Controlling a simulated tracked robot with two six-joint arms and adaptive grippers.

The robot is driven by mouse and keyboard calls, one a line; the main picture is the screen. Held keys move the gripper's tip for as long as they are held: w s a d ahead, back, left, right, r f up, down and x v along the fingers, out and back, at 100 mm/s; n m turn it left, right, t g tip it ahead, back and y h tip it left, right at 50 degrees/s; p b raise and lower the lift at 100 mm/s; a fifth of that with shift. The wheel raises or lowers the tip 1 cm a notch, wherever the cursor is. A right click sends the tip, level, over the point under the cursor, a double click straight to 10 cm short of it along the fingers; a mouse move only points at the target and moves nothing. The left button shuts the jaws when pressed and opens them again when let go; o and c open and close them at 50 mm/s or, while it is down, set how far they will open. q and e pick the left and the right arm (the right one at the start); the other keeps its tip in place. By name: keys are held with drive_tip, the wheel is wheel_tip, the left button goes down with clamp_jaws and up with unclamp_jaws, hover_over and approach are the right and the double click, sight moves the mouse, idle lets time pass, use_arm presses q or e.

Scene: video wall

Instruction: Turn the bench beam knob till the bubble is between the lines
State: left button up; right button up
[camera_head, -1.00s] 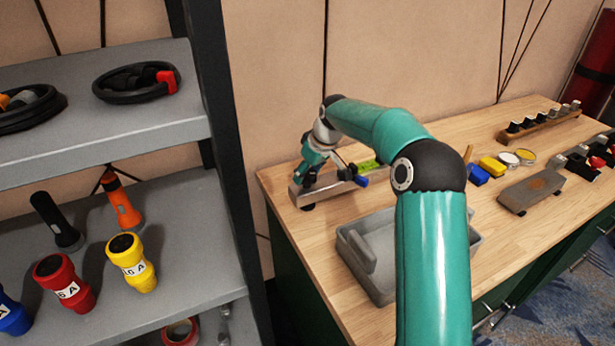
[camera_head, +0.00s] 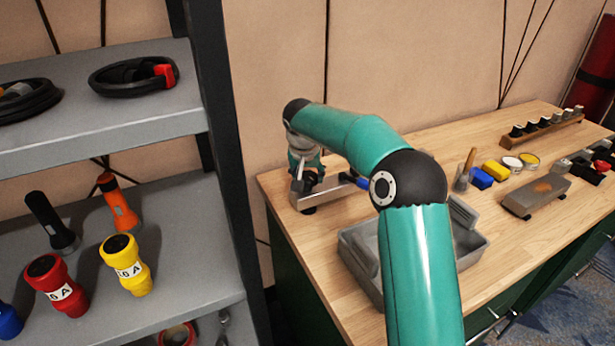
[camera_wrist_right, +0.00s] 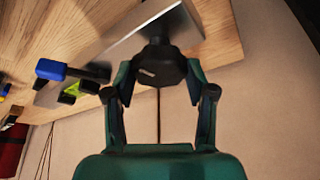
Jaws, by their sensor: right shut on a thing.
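The bench beam (camera_head: 332,187) is a grey metal bar at the left end of the wooden bench. My right gripper (camera_head: 305,183) is at its left end, mostly hidden by its own wrist in the head view. In the right wrist view, my gripper (camera_wrist_right: 157,84) is shut on the black knob (camera_wrist_right: 160,66), with a finger on either side. A pale mark shows on the knob's face. The beam (camera_wrist_right: 130,35) runs behind the knob. A yellow-green vial (camera_wrist_right: 78,90) sits beside the beam; its bubble and lines cannot be made out. My left gripper is out of view.
A blue-ended part (camera_wrist_right: 62,71) lies close to the beam. A grey tray (camera_head: 470,245) stands in front, partly behind my arm. A sharpening stone (camera_head: 537,195) and small blocks lie to the right. A grey shelf (camera_head: 190,235) with torches stands at left.

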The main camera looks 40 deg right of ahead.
drive_tip(key=shift+a+f+m, duration=0.2)
drive_tip(key=shift+f+m, duration=0.1)
drive_tip(key=shift+m, duration=0.5)
drive_tip(key=shift+g, duration=0.3)
drive_tip(key=o, duration=1.1)
drive_tip(key=shift+w, duration=0.1)
drive_tip(key=shift+o, duration=0.2)
drive_tip(key=shift+r, duration=0.1)
drive_tip(key=shift+r, duration=0.15)
drive_tip(key=shift+r, duration=0.2)
drive_tip(key=v, duration=1.1)
drive_tip(key=shift+a, duration=0.3)
